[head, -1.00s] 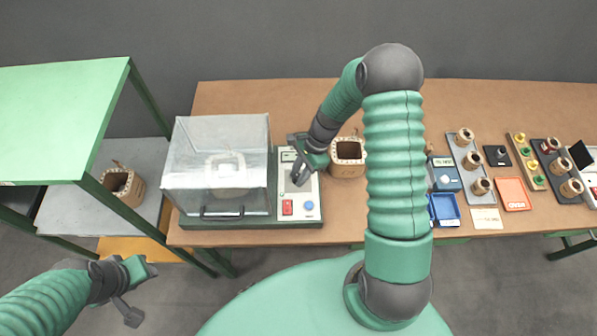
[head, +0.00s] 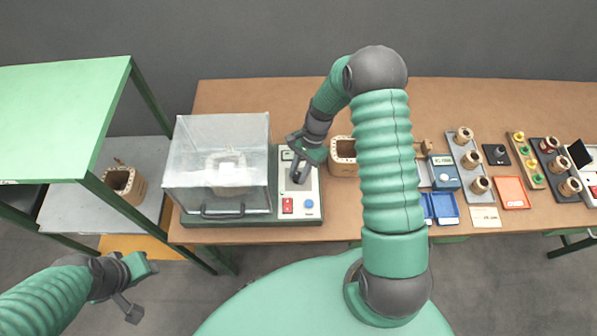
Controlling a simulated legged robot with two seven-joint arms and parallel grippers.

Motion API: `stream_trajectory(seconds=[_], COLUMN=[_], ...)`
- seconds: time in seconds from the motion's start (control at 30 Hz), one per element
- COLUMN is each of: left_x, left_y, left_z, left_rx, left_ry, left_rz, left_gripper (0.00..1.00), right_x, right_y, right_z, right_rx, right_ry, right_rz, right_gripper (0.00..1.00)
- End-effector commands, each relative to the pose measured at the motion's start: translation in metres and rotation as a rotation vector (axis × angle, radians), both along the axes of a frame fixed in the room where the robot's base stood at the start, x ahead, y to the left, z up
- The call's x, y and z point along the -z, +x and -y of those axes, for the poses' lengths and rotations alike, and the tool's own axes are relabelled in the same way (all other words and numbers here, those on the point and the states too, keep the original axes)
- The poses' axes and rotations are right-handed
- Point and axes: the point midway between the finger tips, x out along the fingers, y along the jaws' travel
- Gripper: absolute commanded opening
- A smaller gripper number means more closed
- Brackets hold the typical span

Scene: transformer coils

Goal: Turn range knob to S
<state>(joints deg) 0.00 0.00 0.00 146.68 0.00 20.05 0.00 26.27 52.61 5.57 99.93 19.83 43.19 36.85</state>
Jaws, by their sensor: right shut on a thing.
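The tester (head: 312,207) stands on the bench with a control panel at its right side. The panel shows a red switch (head: 287,205), a blue button (head: 309,203) and a small display near its top. My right gripper (head: 299,177) points down over the upper middle of the panel. It is shut on the range knob, which its fingers hide, so the knob's setting cannot be read. My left gripper (head: 139,287) is at the lower left, away from the bench, and its jaw opening is not clear.
A clear cover (head: 215,160) with a front handle encloses a coil left of the panel. A wooden coil (head: 343,150) stands close behind my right arm. Trays, a blue meter (head: 444,172) and several small coils fill the right side. A green shelf (head: 60,110) stands left.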

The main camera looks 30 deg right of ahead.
Motion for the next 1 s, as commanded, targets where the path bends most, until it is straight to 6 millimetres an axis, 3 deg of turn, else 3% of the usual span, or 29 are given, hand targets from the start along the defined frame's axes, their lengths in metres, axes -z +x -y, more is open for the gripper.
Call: stream_trajectory(seconds=[0.07, 0.1, 0.23, 0.63, 0.77, 1.0], left_x=[0.0, 0.0, 0.0, 0.001, 0.005, 0.012], left_y=[0.0, 0.0, 0.0, 0.0, 0.0, 0.0], left_z=[0.0, 0.0, 0.0, 0.0, 0.0, 0.0], left_rx=[0.0, 0.0, 0.0, 0.0, 0.0, 0.0], left_ry=[0.0, 0.0, 0.0, 0.0, 0.0, 0.0], left_rz=[0.0, 0.0, 0.0, 0.0, 0.0, 0.0], left_gripper=[0.36, 0.36, 0.36, 0.36, 0.36, 0.36], right_x=[-0.001, -0.001, -0.001, -0.009, -0.034, -0.1], right_y=[0.003, 0.003, 0.002, 0.003, 0.006, 0.014], right_z=[0.003, 0.003, 0.002, 0.005, 0.016, 0.043], right_rx=[0.002, 0.002, 0.002, 0.002, 0.003, 0.004], right_ry=[-0.006, -0.006, -0.004, -0.003, -0.004, -0.005], right_rz=[0.009, 0.01, 0.007, 0.005, 0.009, 0.009], right_gripper=[0.0, 0.3, 0.46, 0.46, 0.46, 0.46])
